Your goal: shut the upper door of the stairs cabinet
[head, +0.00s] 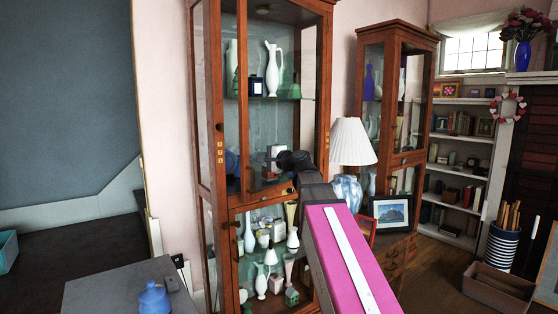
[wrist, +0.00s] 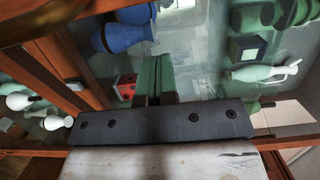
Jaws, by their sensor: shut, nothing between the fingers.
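The near wooden glass cabinet (head: 212,180), beside the dark stair area, stands in the middle of the head view. Its upper glass door (head: 262,122) faces me, with a dark knob (head: 220,127) on the left. I cannot tell for sure how far the door stands from the frame. My gripper (head: 272,161) is shut and empty, in front of the lower part of the upper glass. In the wrist view my fingers (wrist: 153,88) are together and point toward glass, with vases and a white pitcher (wrist: 262,72) behind it. Whether they touch the door is unclear.
The lower door (head: 237,240) has white vases behind its glass. A lamp (head: 352,142) and a framed picture (head: 390,212) stand right of my arm, near a second glass cabinet (head: 372,60). A grey table with a blue pot (head: 153,299) is at front left.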

